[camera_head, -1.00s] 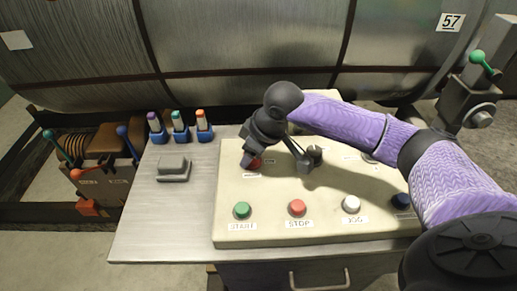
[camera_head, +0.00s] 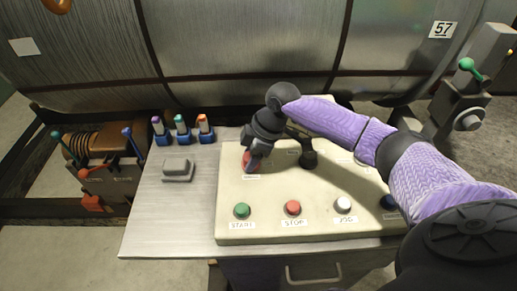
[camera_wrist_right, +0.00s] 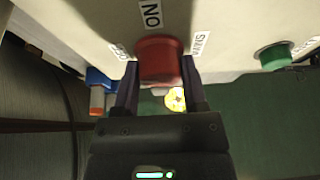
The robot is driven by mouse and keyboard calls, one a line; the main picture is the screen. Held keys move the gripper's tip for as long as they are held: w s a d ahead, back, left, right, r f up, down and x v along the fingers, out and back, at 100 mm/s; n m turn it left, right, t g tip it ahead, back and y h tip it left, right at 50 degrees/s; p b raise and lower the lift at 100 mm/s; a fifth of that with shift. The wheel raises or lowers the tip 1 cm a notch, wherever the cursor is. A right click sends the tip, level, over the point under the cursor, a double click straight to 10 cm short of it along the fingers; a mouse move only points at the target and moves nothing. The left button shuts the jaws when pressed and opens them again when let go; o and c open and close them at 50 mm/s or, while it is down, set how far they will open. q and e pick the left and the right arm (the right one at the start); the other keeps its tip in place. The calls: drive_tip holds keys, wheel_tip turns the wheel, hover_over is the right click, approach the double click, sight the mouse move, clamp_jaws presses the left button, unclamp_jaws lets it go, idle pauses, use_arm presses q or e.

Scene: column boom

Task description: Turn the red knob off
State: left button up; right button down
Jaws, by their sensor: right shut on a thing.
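The red knob (camera_head: 246,157) is at the upper left of the cream control panel (camera_head: 275,185) in the head view, partly hidden by my right gripper (camera_head: 253,160). In the right wrist view the red knob (camera_wrist_right: 159,58) sits between the two dark fingers of my right gripper (camera_wrist_right: 160,88), which is shut on it. An "ON" label (camera_wrist_right: 152,14) is above it there, an OFF label (camera_wrist_right: 119,52) to its left and a MAINS label (camera_wrist_right: 200,43) to its right. Which label the knob points to I cannot tell. My left gripper is not in view.
Green (camera_head: 242,210), red (camera_head: 292,208) and white (camera_head: 343,204) buttons line the panel's front. A dark knob (camera_head: 308,158) stands right of the gripper. A grey box (camera_head: 177,170) and several markers in blue holders (camera_head: 182,137) are on the metal bench's left.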

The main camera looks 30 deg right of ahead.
drive_tip(key=shift+n+g+b, duration=0.4)
drive_tip(key=shift+n+g, duration=0.3)
drive_tip(key=shift+n, duration=1.2)
drive_tip(key=shift+y, duration=0.3)
drive_tip(key=shift+c, duration=0.7)
unclamp_jaws()
drive_tip(key=p+v, duration=0.2)
drive_tip(key=v, duration=0.8)
drive_tip(key=shift+w+n, duration=0.15)
drive_tip(key=shift+n, duration=0.15)
